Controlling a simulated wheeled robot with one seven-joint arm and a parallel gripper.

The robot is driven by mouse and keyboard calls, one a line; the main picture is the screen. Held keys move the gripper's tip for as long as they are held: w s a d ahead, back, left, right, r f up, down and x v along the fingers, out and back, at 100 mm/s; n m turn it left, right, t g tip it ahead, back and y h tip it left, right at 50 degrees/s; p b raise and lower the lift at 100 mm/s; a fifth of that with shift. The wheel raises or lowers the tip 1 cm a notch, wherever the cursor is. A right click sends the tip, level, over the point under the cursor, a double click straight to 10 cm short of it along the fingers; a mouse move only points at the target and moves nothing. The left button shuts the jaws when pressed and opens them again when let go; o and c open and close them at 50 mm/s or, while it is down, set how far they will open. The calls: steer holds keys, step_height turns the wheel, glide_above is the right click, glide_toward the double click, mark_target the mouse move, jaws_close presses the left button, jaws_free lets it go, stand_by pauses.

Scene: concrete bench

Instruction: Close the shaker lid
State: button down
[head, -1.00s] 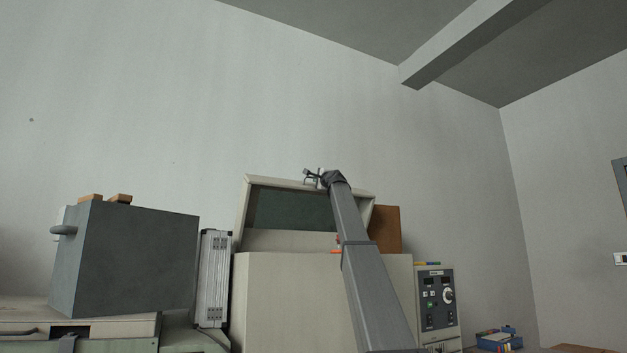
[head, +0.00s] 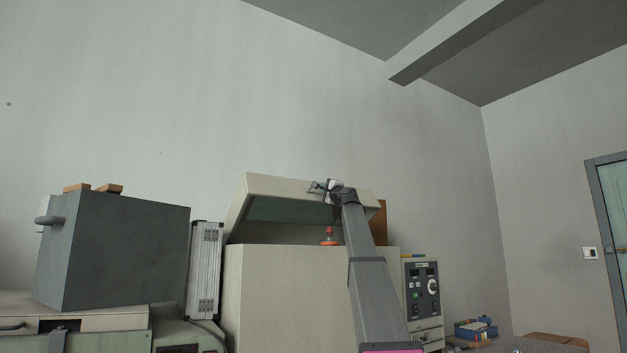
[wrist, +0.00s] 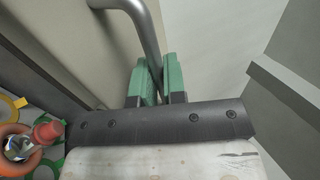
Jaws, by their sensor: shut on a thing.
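The shaker (head: 290,300) is a large beige box. Its beige lid (head: 270,186) is raised and tilted, with a dark gap between it and the box; the green underside shows. My gripper (head: 326,189) is at the lid's front edge. In the wrist view its green fingers (wrist: 156,78) are shut on the grey metal bar handle (wrist: 147,28), which runs up beside the beige lid face (wrist: 65,38). The fingertips and part of the bar hide each other. My arm covers part of the shaker's front right.
An orange-red object (head: 328,236) stands by the lid opening; the wrist view shows an orange ring (wrist: 12,168) and tape rolls below. A dark grey box (head: 120,255) and silver case (head: 205,270) stand left. A control panel (head: 423,290) is at right.

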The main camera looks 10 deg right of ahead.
steer(key=s+d+f, duration=0.1)
steer(key=s+f, duration=0.3)
steer(key=f, duration=0.6)
steer(key=s+d+f+t, duration=0.1)
steer(key=s+f, duration=0.2)
steer(key=f, duration=0.6)
steer(key=shift+s+d+f+t, duration=0.25)
steer(key=shift+s+f+t, duration=0.05)
steer(key=shift+s+f, duration=0.1)
steer(key=shift+f, duration=0.1)
steer(key=c, duration=1.4)
jaws_free()
steer(key=shift+o, duration=1)
steer(key=v, duration=1)
steer(key=shift+s+f, duration=0.25)
